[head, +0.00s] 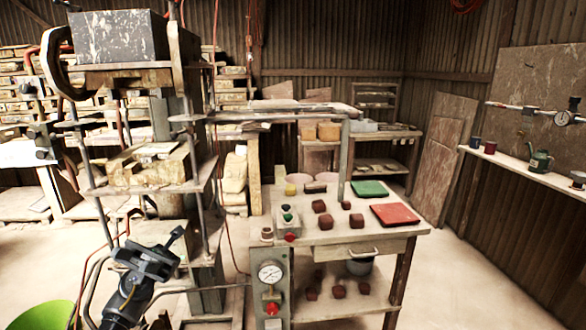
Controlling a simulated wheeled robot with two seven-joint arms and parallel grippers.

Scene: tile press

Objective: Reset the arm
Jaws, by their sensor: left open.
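My left gripper (160,247) is at the lower left of the head view, dark grey and angled up to the right. It is open, with nothing visible between its fingers. It is in front of the lower part of the tile press (180,165), apart from the work table. Whether it touches the press cannot be told. My right gripper is not in view.
The work table (335,232) holds several dark red clay blocks, a green tray (369,188), a red tray (395,214) and a button box (288,222). A pressure gauge (270,273) stands at its front left. A green tub (40,317) is lower left. Floor at right is clear.

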